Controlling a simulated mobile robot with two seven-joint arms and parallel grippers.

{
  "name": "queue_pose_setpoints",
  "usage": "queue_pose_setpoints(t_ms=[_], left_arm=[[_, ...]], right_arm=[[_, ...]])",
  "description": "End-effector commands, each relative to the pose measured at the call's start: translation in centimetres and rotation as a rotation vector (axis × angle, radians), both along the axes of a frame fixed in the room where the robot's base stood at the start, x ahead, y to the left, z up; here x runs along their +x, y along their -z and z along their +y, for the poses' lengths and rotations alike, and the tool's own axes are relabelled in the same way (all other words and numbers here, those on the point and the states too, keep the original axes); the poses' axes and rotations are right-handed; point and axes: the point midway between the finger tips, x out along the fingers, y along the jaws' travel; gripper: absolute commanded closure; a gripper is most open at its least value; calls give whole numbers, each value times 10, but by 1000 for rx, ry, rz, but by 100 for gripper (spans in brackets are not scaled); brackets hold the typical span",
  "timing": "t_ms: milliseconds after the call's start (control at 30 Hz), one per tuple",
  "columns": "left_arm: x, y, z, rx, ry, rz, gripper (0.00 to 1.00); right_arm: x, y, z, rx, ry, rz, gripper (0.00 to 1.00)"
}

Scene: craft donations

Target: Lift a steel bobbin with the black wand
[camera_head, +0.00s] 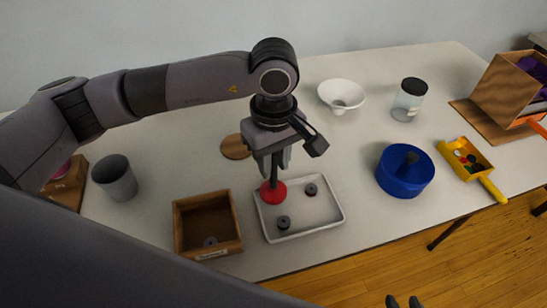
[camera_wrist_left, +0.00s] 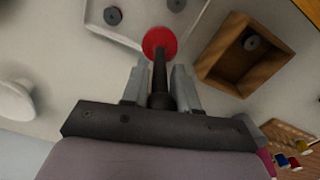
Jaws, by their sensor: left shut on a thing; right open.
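My left gripper (camera_head: 273,166) is shut on the black wand (camera_wrist_left: 160,82), which points down with its red disc end (camera_head: 272,192) over the left back part of the white tray (camera_head: 331,223). The red disc also shows in the left wrist view (camera_wrist_left: 160,42). One steel bobbin (camera_head: 311,189) lies in the tray right of the disc, another (camera_head: 284,223) nearer the front. A third bobbin (camera_head: 210,241) lies in the wooden box (camera_head: 190,206). The disc's underside is hidden, so I cannot tell whether it touches anything. My right gripper (camera_head: 403,302) is open at the bottom edge, only its fingertips visible.
A blue round container (camera_head: 405,179) and yellow scoop (camera_head: 466,157) stand to the right. A white bowl (camera_head: 341,94), a jar (camera_head: 409,100) and a round wooden disc (camera_head: 235,147) are farther back. A grey cup (camera_head: 115,177) stands at left. Table between tray and blue container is clear.

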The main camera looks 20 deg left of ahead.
Motion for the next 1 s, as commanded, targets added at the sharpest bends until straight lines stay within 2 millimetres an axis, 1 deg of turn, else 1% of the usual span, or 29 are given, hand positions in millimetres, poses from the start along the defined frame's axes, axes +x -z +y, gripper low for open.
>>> queue_pose_setpoints(t_ms=[600, 767, 1000], left_arm=[[0, -3, 0, -1, 0, -2, 100], [1, -13, 0, -1, 0, -2, 100], [1, -32, 0, -1, 0, -3, 100]], right_arm=[[-1, 1, 0, -2, -2, 6, 57], [-1, -3, 0, -3, -3, 6, 57], [-1, -12, 0, -4, -2, 5, 57]])
